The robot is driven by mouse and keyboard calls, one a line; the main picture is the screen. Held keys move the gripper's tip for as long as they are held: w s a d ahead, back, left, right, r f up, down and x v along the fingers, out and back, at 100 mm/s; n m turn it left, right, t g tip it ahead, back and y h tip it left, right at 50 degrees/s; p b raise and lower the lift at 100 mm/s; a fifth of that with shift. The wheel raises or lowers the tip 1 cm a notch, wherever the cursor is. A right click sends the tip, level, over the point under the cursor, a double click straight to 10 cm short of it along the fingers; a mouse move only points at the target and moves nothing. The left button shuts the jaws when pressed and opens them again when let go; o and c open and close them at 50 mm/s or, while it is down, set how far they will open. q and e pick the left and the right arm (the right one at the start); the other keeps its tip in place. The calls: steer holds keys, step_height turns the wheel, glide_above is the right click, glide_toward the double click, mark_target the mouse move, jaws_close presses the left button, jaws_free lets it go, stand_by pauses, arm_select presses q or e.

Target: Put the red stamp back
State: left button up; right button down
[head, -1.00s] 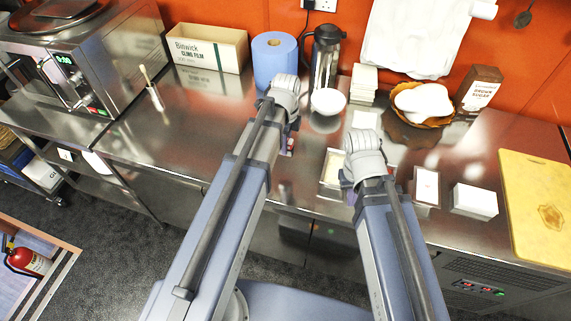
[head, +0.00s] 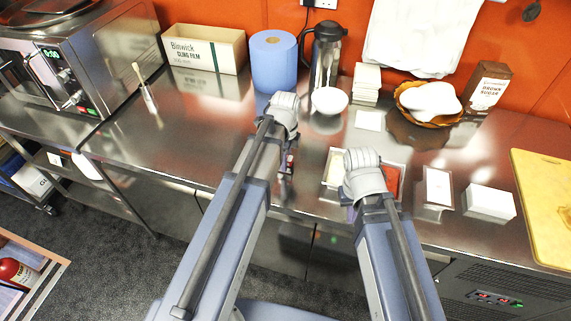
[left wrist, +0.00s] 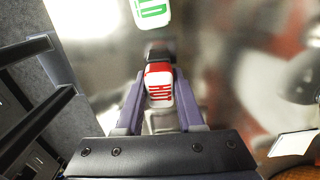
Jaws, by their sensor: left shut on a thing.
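My left gripper (head: 288,166) is over the front part of the steel counter, left of the tray. In the left wrist view its fingers (left wrist: 160,105) are shut on the red stamp (left wrist: 160,70), whose white end with red "HOT" lettering faces the camera. A white piece with green letters (left wrist: 152,12) lies beyond it, cut by the picture's top edge. A tray (head: 333,150) with a cream area (head: 335,166) and a red area (head: 392,180) is partly hidden by my right wrist. My right gripper's fingers are hidden behind that wrist.
A framed card (head: 438,186) and white box (head: 490,203) are to the right.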

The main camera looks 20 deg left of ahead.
arm_select(q)
steer(key=shift+r, duration=0.1)
arm_select(e)
steer(key=shift+r, duration=0.1)
arm_select(q)
steer(key=shift+f, duration=0.3)
arm_select(e)
steer(key=shift+f, duration=0.25)
arm_select(q)
steer(key=o, duration=1.1)
steer(key=shift+r, duration=0.1)
steer(key=shift+c, duration=0.2)
arm_select(e)
steer(key=shift+r, duration=0.1)
arm_select(q)
steer(key=shift+r, duration=0.1)
step_height(320, 180, up, 12)
steer(key=p, duration=1.2)
steer(key=s+d+n+y, duration=0.1)
steer(key=s+d+n, duration=0.9)
steer(key=s+n, duration=0.4)
steer(key=shift+s+d+r+n, duration=0.15)
steer(key=shift+d+n, duration=0.1)
steer(key=shift+n, duration=0.05)
arm_select(e)
step_height(320, 180, up, 12)
steer(key=shift+r, duration=0.15)
